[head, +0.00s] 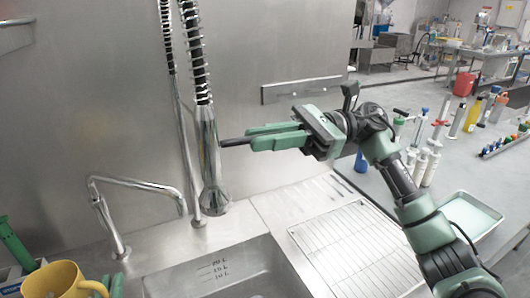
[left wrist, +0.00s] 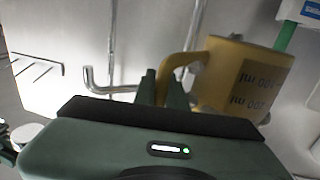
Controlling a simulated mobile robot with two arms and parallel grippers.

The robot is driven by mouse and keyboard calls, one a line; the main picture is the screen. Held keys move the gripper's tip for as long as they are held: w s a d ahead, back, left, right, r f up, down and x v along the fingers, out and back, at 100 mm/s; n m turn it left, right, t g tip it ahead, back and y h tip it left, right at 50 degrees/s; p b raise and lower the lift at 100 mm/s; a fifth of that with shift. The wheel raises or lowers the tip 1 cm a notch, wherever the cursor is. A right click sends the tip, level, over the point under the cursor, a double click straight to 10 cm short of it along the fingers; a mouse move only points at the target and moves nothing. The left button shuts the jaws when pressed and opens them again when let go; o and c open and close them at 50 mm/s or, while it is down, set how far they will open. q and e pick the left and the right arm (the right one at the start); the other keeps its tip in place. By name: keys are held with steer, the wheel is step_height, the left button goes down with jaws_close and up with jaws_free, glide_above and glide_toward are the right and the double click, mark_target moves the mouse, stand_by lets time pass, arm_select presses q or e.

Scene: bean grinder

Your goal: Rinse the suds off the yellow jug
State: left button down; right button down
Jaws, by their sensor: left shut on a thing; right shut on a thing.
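The yellow jug (head: 62,281) is at the bottom left of the head view, partly cut off. My left gripper (head: 113,287) is shut on its handle. In the left wrist view the jug (left wrist: 232,58) appears upside down with dark markings on its side, and its handle runs to my left gripper's fingers (left wrist: 165,88). The metal spray head (head: 211,165) hangs from a coiled spring hose above the sink. My right gripper (head: 250,140) is shut on the spray's dark lever (head: 233,142). No water shows.
The steel sink basin (head: 240,272) lies below the spray, right of the jug. A bent faucet (head: 135,185) stands behind the jug. A wire rack (head: 350,245) lies on the drainboard at right. A table with bottles and a tray (head: 470,215) stands beyond.

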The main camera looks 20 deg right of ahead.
steer(key=shift+f+b, duration=0.45)
steer(key=shift+b, duration=0.2)
steer(key=shift+r+y+b, duration=0.1)
steer(key=shift+y+b, duration=0.2)
steer(key=shift+b, duration=0.05)
steer(key=shift+r, duration=0.2)
arm_select(q)
step_height(320, 180, down, 3)
steer(key=shift+f, duration=0.15)
arm_select(e)
steer(key=shift+r, duration=0.1)
steer(key=c, duration=1.5)
jaws_free()
